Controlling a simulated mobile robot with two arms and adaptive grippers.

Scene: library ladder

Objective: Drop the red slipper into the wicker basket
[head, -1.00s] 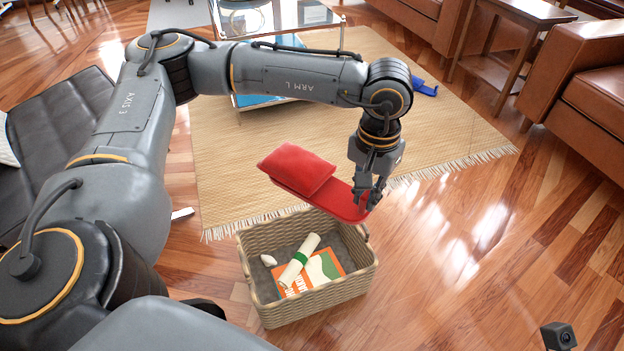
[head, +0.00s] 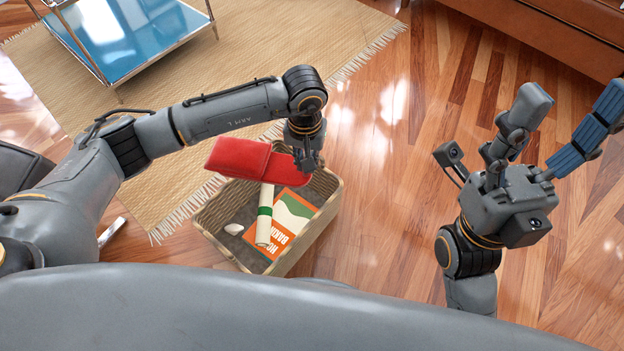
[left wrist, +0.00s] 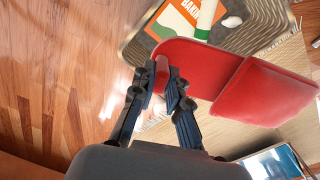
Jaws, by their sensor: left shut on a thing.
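The red slipper (head: 240,157) is held by its heel end in my left gripper (head: 307,168), over the far side of the wicker basket (head: 318,232). The slipper's padded toe part points left in the head view. In the left wrist view the slipper (left wrist: 205,68) runs from the jaws to the right, with the basket (left wrist: 128,32) beyond it. My left gripper (left wrist: 168,85) is shut on the slipper's edge. My right gripper (head: 552,135) is at the right of the head view, its fingers spread wide and empty, away from the basket.
In the basket lie a rolled paper with a green band (head: 265,215), an orange and white booklet (head: 291,212) and a small white object (head: 234,229). A woven rug (head: 240,60), a glass-topped table (head: 125,35) and a brown sofa (head: 570,30) are beyond. Wooden floor right of the basket is clear.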

